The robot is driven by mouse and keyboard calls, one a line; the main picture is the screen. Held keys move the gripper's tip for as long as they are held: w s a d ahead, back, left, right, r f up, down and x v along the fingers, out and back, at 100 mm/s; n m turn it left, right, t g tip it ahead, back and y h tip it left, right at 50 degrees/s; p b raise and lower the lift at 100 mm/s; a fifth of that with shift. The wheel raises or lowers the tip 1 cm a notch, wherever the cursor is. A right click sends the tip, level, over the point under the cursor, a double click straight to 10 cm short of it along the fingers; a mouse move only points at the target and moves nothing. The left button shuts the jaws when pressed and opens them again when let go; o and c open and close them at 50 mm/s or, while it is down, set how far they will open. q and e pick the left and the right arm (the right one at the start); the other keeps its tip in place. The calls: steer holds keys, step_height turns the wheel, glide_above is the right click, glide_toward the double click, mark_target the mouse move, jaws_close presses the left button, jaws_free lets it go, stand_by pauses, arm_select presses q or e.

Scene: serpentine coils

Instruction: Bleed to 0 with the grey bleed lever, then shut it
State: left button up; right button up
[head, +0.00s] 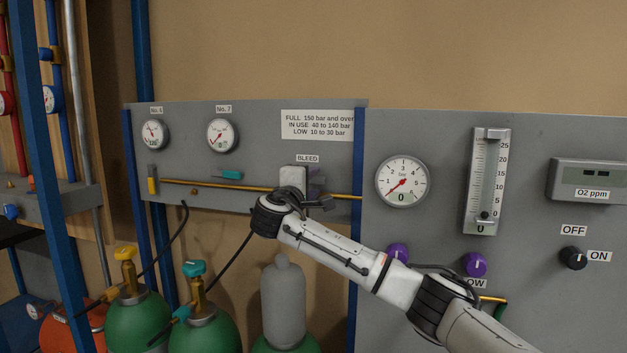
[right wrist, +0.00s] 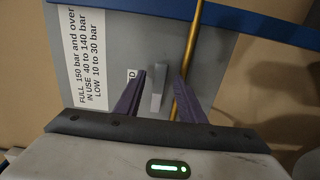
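The grey bleed lever (right wrist: 159,76) shows in the right wrist view between the two purple fingers of my right gripper (right wrist: 158,95). Gaps are visible on both sides of it, so the gripper is open around or in front of it; I cannot tell the depth. In the head view my right gripper (head: 316,188) is at the panel just below the BLEED label (head: 307,158) and mostly hides the lever. The No. 7 gauge (head: 222,135) and No. 6 gauge (head: 155,134) are to the left; their readings are too small to be sure of. My left gripper is not in view.
A brass pipe (head: 235,189) runs along the panel beside the lever, with a teal lever (head: 229,175) and a yellow handle (head: 153,182). A large dial (head: 402,181) reading 0 and a flow tube (head: 487,180) are to the right. Green cylinders (head: 139,318) stand below.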

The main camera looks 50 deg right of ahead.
steer(key=shift+w+d, duration=0.15)
steer(key=shift+d, duration=0.2)
jaws_close()
